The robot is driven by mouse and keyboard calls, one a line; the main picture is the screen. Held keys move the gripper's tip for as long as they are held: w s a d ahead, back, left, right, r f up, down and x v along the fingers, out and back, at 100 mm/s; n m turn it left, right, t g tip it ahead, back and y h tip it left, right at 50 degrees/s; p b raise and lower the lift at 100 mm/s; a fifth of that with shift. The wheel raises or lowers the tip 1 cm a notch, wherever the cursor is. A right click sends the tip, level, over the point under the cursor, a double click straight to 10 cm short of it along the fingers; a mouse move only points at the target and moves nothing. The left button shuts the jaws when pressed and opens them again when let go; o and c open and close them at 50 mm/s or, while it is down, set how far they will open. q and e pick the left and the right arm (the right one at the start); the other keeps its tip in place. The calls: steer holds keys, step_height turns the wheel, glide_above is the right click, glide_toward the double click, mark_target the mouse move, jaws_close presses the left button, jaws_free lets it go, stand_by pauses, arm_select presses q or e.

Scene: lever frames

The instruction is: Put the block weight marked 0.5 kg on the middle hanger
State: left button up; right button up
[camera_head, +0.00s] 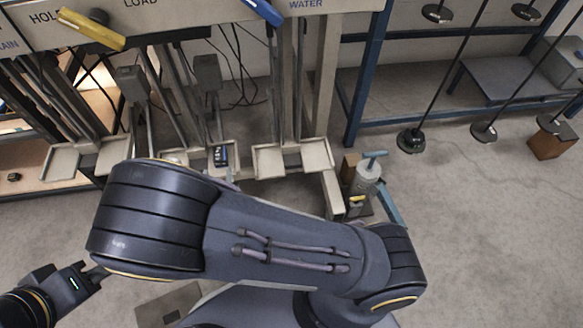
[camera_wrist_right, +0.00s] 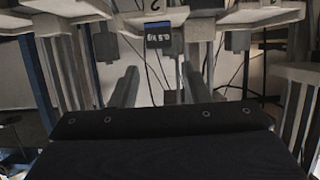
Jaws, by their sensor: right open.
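A dark block weight with pale markings (camera_head: 222,156) sits on the middle hanger's tray (camera_head: 196,160). The block (camera_wrist_right: 157,35) also shows in the right wrist view, which appears inverted, against the tray edge. Its marking looks like 0.5, but is small and blurred. My right gripper (camera_wrist_right: 160,75) is open and empty. Its two fingers point toward the block and stand apart from it, with a gap in between. In the head view my right arm hides the right gripper. My left gripper (camera_head: 88,278) is at the lower left, away from the hangers; its jaw opening is unclear.
A left tray (camera_head: 62,163) and a right tray (camera_head: 268,163) flank the middle one. A grey cylinder weight (camera_head: 367,178) stands right of the trays. Several rods with discs hang at the right. A yellow lever (camera_head: 92,30) and a blue lever (camera_head: 262,10) are on the beam above.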

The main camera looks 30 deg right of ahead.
steer(key=s+d+r+g+y, duration=0.2)
steer(key=d+r+g+y, duration=0.1)
steer(key=r+y, duration=0.3)
steer(key=s+d+r+g+y, duration=0.25)
steer(key=r+y, duration=0.25)
steer(key=r, duration=0.4)
steer(key=s+d+r+n+g+h, duration=0.1)
steer(key=s+d+g+h, duration=0.1)
steer(key=s+d, duration=1)
steer(key=s+h, duration=0.1)
steer(key=s, duration=0.1)
steer(key=shift+s+d+r+n, duration=0.2)
steer(key=shift+s+n, duration=0.15)
steer(key=shift+n, duration=0.05)
step_height(320, 180, up, 35)
steer(key=p, duration=3.4)
steer(key=shift+p, duration=0.35)
